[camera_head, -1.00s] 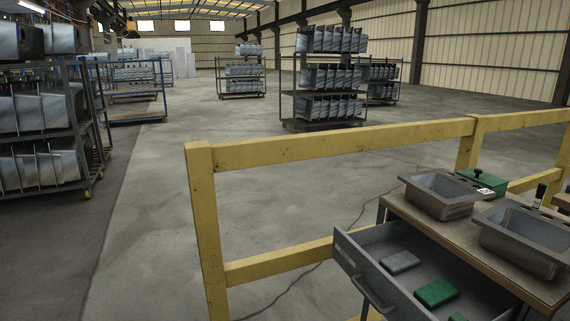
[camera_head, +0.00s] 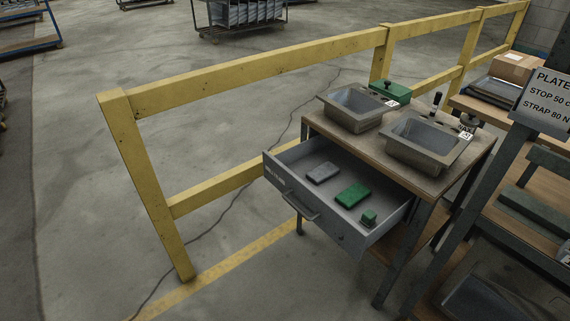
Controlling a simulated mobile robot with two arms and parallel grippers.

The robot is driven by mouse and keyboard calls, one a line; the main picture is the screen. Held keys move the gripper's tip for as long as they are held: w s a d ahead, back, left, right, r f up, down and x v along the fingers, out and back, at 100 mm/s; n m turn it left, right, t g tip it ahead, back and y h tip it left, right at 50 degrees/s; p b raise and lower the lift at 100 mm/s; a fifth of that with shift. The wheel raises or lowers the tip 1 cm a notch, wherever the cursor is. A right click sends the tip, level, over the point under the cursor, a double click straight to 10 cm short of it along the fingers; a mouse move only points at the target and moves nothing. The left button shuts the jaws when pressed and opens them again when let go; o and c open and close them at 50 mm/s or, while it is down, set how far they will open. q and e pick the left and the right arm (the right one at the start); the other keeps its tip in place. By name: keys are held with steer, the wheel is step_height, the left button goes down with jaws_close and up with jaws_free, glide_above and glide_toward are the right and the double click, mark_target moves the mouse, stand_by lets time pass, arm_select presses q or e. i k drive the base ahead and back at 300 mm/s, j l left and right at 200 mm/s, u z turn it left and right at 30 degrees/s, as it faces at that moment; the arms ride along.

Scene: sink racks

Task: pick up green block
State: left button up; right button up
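A flat green block (camera_head: 353,195) lies in the open drawer (camera_head: 300,213) of a workbench right of the middle. A smaller green piece (camera_head: 368,218) with a raised top lies nearer the drawer's right front corner. A flat grey block (camera_head: 322,172) lies left of the green block, apart from it. Neither of my grippers is in view.
Two steel sinks (camera_head: 352,109) (camera_head: 425,142) and a green box (camera_head: 390,92) stand on the bench top (camera_head: 320,125). A yellow rail (camera_head: 260,62) runs behind the bench. A sign (camera_head: 551,102) and frame stand at right. Floor left of the drawer is open.

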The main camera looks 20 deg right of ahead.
mark_target(369, 216)
steer(key=z, duration=1.2)
